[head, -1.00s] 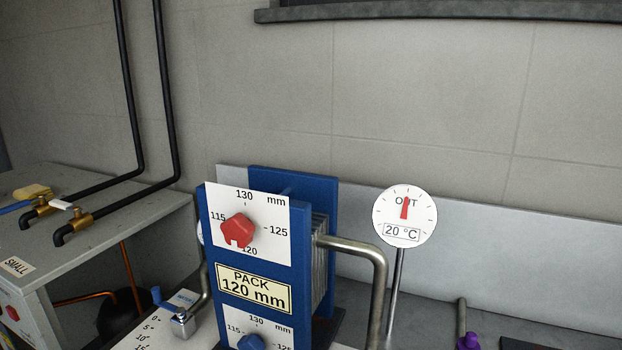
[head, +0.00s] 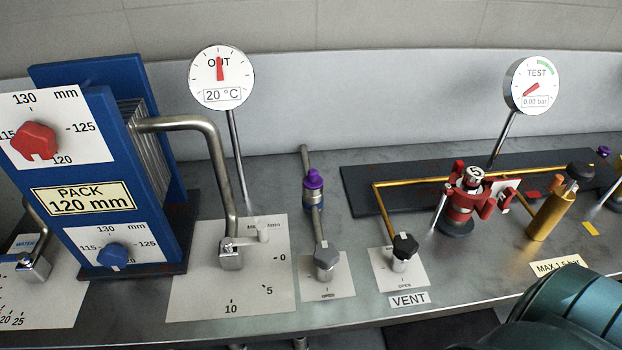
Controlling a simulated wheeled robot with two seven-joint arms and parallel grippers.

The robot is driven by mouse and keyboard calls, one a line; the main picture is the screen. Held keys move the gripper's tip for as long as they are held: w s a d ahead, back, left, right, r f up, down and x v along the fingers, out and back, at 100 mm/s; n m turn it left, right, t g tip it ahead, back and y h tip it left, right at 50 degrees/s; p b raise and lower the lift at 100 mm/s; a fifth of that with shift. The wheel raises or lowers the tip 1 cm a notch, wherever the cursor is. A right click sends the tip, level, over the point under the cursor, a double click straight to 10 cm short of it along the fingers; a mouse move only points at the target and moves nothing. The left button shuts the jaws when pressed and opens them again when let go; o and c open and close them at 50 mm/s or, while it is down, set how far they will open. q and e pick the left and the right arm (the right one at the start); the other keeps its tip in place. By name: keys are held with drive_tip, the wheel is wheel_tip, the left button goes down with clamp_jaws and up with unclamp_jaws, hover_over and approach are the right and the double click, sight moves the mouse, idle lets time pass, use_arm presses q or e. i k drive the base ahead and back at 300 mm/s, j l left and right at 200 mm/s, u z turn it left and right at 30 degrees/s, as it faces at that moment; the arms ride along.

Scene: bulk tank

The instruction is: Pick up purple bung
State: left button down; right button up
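A purple bung-like piece (head: 314,180) sits on top of an upright fitting on the bench, just right of the OUT dial and behind a grey tap. A second small purple piece (head: 603,152) shows at the far right edge, partly cut off by other parts. I cannot tell from the view which of them is loose. Neither of my grippers is in the head view. A teal rounded link at the lower right looks like part of my arm, with no fingers showing.
The blue plate pack (head: 62,200) stands at the left with a bent steel pipe. The OUT dial (head: 218,78) and TEST dial (head: 531,85) rise on stems. A grey tap (head: 325,262), VENT tap (head: 404,248), red valve (head: 462,204) and brass cylinder (head: 550,213) crowd the bench.

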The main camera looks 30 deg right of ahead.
sight(312, 181)
drive_tip(key=k+l+z, duration=0.25)
drive_tip(key=z, duration=0.15)
drive_tip(key=k+l+z, duration=0.25)
drive_tip(key=l+z, duration=0.15)
drive_tip(key=k+l+z, duration=0.15)
drive_tip(key=l+z, duration=0.25)
